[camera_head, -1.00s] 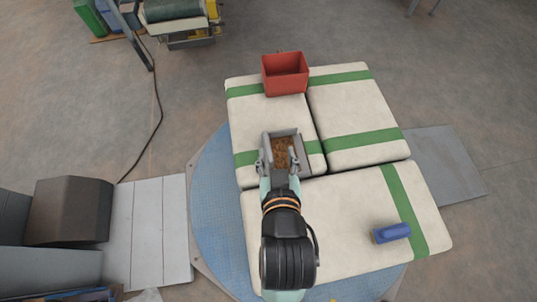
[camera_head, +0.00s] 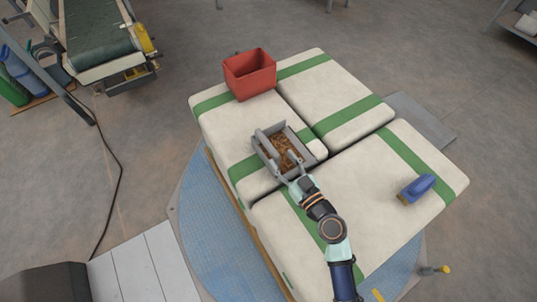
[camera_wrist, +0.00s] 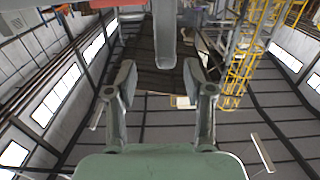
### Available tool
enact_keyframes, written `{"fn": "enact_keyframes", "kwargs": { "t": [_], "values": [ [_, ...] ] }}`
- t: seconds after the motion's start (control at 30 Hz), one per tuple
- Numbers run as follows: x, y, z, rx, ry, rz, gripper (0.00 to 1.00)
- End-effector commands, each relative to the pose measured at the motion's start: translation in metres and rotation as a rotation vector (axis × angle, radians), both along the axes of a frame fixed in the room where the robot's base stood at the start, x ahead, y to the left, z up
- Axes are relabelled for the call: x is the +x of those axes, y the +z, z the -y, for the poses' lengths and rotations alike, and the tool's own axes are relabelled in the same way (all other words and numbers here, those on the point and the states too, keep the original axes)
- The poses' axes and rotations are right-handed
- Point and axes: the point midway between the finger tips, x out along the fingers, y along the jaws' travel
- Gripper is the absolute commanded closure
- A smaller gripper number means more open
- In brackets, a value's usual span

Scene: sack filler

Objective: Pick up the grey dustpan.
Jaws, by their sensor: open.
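The grey dustpan (camera_head: 310,145) lies on a white sack with green stripes, with brown loose material inside. A grey bar, which looks like its handle (camera_head: 268,143), runs along its left side. My gripper (camera_head: 288,168) is at the dustpan's near edge, with its fingers apart. In the wrist view, the two fingers of my gripper (camera_wrist: 160,92) are spread, and a grey bar, likely the handle (camera_wrist: 165,40), reaches down between them from the top. I cannot tell whether either finger touches the dustpan.
A red open bin (camera_head: 250,75) stands on the sacks behind the dustpan. A blue object (camera_head: 417,188) lies on the right-hand front sack (camera_head: 360,220). A conveyor (camera_head: 95,35) stands at the back left. The sack tops between are mostly clear.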

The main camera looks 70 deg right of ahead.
Motion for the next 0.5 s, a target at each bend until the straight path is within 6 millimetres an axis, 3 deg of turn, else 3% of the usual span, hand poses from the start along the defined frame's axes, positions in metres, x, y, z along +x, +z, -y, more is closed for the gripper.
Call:
{"fn": "enact_keyframes", "kwargs": {
  "t": [0.1,0.27,0.5],
  "values": [
    [0.014,0.002,0.009,-0.003,0.003,0.000,0.48],
    [0.021,0.001,0.013,-0.001,0.004,0.000,0.48],
    [0.056,0.001,0.034,-0.003,0.005,0.000,0.48]
  ]
}}
